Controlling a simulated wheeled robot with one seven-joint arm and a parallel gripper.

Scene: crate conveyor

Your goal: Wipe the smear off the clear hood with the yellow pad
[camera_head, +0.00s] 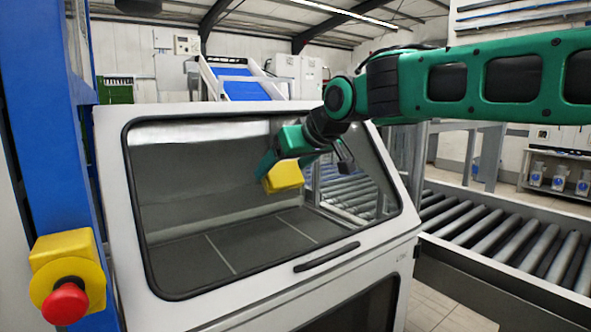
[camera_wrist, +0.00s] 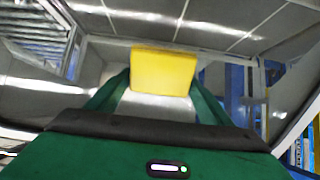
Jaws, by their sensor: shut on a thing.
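The clear hood (camera_head: 190,190) is a sloping window with a black seal in a pale frame. My gripper (camera_head: 275,168) is in front of its upper middle part, shut on the yellow pad (camera_head: 284,177). In the wrist view the yellow pad (camera_wrist: 163,72) sits between the two green fingers, with the pane beyond it. I cannot tell whether the pad touches the pane. A pale streaky band lies along the top of the pane; I cannot tell smear from reflection, and no distinct smear shows.
A black handle (camera_head: 327,257) sticks out below the pane. A red stop button (camera_head: 66,302) on a yellow box is at the lower left, by a blue post (camera_head: 50,130). A roller conveyor (camera_head: 510,238) runs at the right.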

